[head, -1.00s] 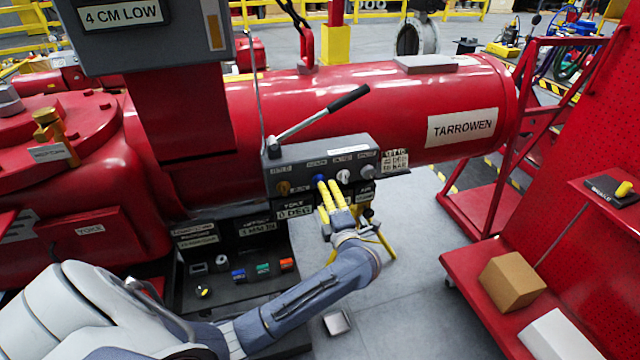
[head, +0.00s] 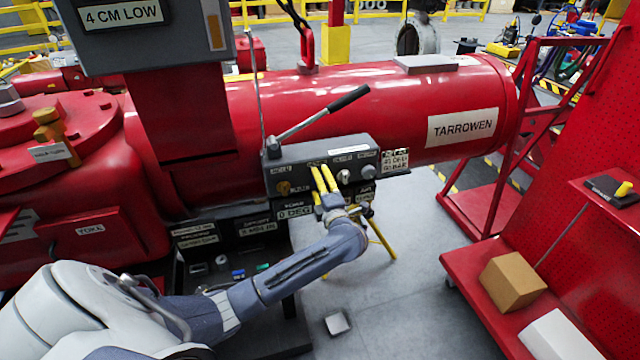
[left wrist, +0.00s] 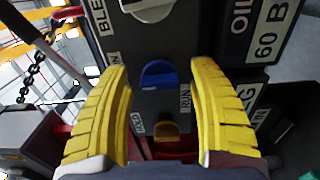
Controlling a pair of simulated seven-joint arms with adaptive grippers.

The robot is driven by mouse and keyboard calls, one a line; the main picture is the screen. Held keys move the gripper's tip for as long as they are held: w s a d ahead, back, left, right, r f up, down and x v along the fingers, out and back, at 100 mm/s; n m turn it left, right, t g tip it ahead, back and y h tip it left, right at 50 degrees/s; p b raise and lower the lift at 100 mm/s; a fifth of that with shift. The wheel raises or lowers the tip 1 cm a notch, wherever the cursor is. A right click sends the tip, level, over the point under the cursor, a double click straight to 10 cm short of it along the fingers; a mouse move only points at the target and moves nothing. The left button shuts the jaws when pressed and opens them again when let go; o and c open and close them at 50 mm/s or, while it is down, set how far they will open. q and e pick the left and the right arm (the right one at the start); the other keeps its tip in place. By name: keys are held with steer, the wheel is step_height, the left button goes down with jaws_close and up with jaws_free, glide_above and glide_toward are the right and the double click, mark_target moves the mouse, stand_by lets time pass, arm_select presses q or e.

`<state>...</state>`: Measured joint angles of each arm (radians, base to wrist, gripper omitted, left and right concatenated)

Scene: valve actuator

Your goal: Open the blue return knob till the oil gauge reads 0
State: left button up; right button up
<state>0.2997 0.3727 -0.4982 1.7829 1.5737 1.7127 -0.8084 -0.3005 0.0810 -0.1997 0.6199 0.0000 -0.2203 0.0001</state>
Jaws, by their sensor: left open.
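The blue return knob (left wrist: 158,76) sits on a dark valve block, seen in the left wrist view. My left gripper (left wrist: 160,70) is open, with one yellow finger on each side of the knob and gaps visible on both sides. In the head view the yellow fingers of my left gripper (head: 322,174) reach the front of the valve block (head: 300,168) and hide the blue knob. A sign (left wrist: 262,35) with partial text "OIL" and "60 B" shows in the left wrist view; I cannot tell a full gauge reading. My right gripper is not in view.
A brass knob (head: 284,187) and a silver knob (head: 343,176) flank the fingers on the block. A black-handled lever (head: 325,112) rises above it. The red cylinder (head: 380,100) lies behind. A red cart with a cardboard box (head: 512,281) stands at right.

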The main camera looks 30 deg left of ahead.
arm_select(q)
jaws_close()
stand_by(1.4)
